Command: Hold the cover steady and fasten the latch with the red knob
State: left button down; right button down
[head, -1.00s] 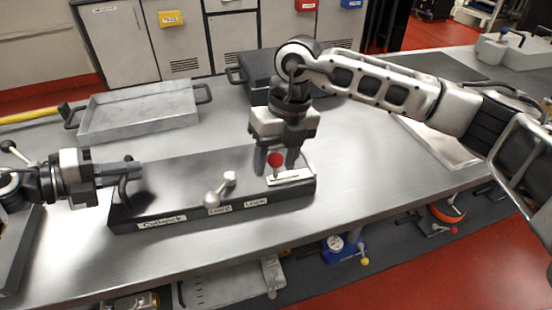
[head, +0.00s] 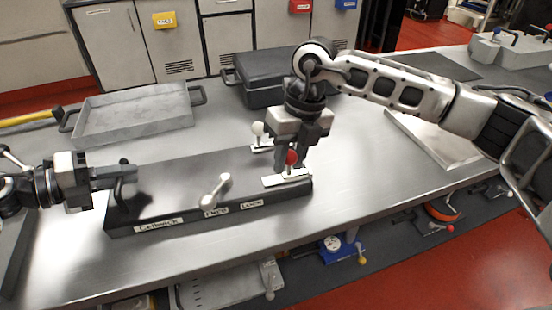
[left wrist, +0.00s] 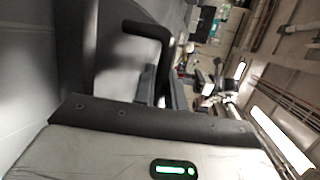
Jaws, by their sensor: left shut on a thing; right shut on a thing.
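The cover is a long dark flat box lid (head: 165,205) on the metal table, with a black handle (head: 124,180) at its left end. My left gripper (head: 118,178) is shut on that handle; the handle also shows in the left wrist view (left wrist: 150,30). The latch's red knob (head: 291,157) stands above a pale plate (head: 287,179) at the cover's right end. My right gripper (head: 292,160) comes down from above and is shut on the red knob, its fingers partly hiding the stem. A white knob (head: 258,128) stands just behind, at the cover's far edge.
A silver lever (head: 215,190) lies on the cover near the front labels (head: 214,211). A grey tray (head: 135,118) and a dark case (head: 270,80) stand behind.

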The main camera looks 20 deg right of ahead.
pick_arm(q)
jog(key=shift+s+a+f, duration=0.15)
jog(key=shift+f, duration=0.4)
pick_arm(e)
jog(key=shift+d, duration=0.15)
jog(key=c, duration=1.1)
grip_release()
jog(key=r, duration=0.4)
jog(key=d+r, duration=0.1)
jog(key=r, duration=0.3)
jog(key=d+r, duration=0.1)
jog(key=r, duration=0.2)
jog(key=shift+w+d+r, duration=0.1)
jog(key=shift+d+r, duration=0.05)
jog(key=shift+r, duration=0.25)
pick_arm(q)
jog(key=c, duration=1.4)
grip_release()
jog(key=shift+o, duration=0.2)
jog(key=shift+r, duration=0.15)
jog(key=shift+r, duration=0.15)
